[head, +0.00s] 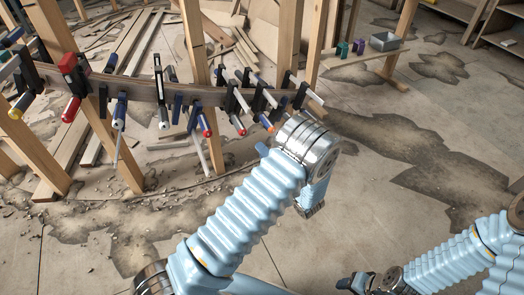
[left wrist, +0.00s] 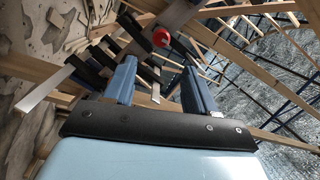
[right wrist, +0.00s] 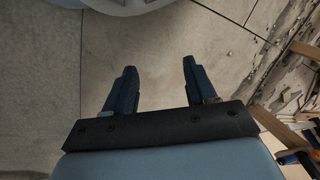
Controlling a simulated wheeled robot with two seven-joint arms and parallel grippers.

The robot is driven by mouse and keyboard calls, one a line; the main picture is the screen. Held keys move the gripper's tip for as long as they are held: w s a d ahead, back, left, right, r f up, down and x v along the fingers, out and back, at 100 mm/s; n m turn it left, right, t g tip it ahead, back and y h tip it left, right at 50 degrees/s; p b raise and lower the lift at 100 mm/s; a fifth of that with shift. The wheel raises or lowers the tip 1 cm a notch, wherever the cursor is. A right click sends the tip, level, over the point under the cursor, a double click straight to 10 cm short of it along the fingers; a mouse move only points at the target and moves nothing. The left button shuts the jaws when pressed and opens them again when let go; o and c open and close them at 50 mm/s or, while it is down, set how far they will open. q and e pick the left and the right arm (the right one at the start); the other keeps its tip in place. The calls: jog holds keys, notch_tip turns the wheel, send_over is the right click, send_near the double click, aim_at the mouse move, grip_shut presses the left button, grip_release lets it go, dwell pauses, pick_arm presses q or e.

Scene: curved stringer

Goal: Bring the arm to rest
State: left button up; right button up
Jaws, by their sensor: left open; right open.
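My left gripper (head: 310,210) hangs below the bent left arm, in front of the curved wooden stringer (head: 143,88). In the left wrist view its two blue fingers (left wrist: 159,68) are spread with nothing between them; clamps and timber show beyond. The stringer carries several clamps (head: 240,105) along its length, with blue, red and black parts. My right gripper (head: 357,283) is low at the bottom right of the head view. In the right wrist view its fingers (right wrist: 159,66) are apart and empty over bare concrete floor.
Upright wooden posts (head: 195,45) stand along the stringer, with loose boards (head: 130,45) behind. A low bench (head: 365,57) at the back holds a grey bin (head: 385,42) and small boxes. The stained concrete floor (head: 390,190) right of the left arm is clear.

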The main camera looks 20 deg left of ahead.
pick_arm(q)
jog(key=shift+f, duration=0.1)
jog(key=s+d+f+n+g+h+p, duration=0.15)
jog(key=s+f+h, duration=0.25)
jog(key=f+h, duration=0.85)
jog(key=s+d+f+n+g+h+p, duration=0.1)
jog(key=s+d+g+h, duration=0.2)
jog(key=s, duration=0.6)
jog(key=s+d+f+n+g+h+p, duration=0.1)
jog(key=s+d+g+h, duration=0.3)
jog(key=s+d, duration=0.4)
jog(key=shift+s+d+f+h, duration=0.25)
jog(key=shift+s+f+h, duration=0.3)
jog(key=shift+s, duration=0.45)
jog(key=shift+n, duration=0.25)
